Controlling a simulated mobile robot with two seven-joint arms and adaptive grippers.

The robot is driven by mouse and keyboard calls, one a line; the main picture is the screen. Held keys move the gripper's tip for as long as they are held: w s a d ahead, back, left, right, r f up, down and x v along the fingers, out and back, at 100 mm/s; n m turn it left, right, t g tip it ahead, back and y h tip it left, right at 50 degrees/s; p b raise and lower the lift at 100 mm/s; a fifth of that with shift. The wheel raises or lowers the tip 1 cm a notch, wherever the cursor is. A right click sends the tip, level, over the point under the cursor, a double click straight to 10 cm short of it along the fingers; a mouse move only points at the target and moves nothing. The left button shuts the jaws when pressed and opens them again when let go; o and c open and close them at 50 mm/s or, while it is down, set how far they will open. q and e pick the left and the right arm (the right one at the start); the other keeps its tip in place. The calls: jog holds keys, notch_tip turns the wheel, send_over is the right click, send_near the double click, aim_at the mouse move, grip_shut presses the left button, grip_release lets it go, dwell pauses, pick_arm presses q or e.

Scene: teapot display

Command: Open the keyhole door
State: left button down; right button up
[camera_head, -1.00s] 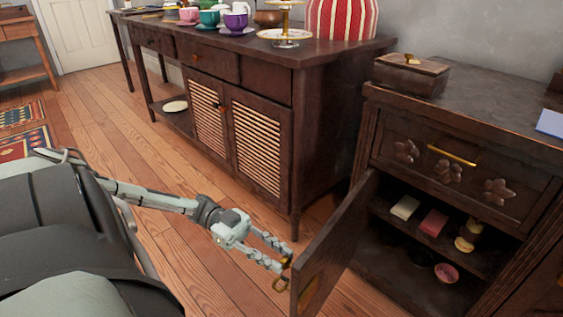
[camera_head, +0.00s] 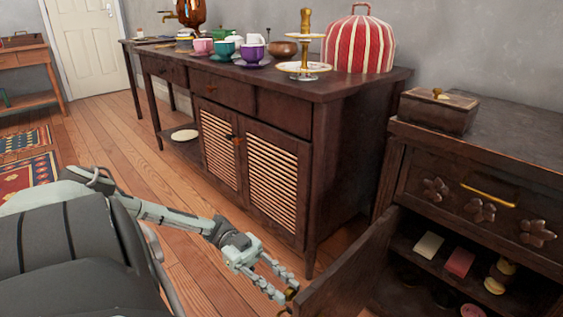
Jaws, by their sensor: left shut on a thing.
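The keyhole door (camera_head: 345,273) of the small dark cabinet at the right stands swung open, its lower part cut off by the picture's bottom edge. My left gripper (camera_head: 284,292) is at the free edge of the door, near the bottom of the view. It is shut on the door's brass handle, of which only a little shows. Through the opening I see the cabinet shelf (camera_head: 455,262) with a white block (camera_head: 428,245), a pink block (camera_head: 459,262) and round yellowish items (camera_head: 498,277). My right gripper is not in view.
A long dark sideboard (camera_head: 340,150) with slatted doors stands behind the open door, bearing cups, a tiered stand (camera_head: 304,60) and a striped cover (camera_head: 360,42). A wooden box (camera_head: 438,110) sits on the small cabinet.

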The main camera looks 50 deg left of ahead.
pick_arm(q)
jog(key=c, duration=1.3)
grip_release()
jog(key=shift+o, duration=0.2)
jog(key=s+a, duration=0.1)
jog(key=a, duration=1.1)
jog(key=shift+s, duration=0.2)
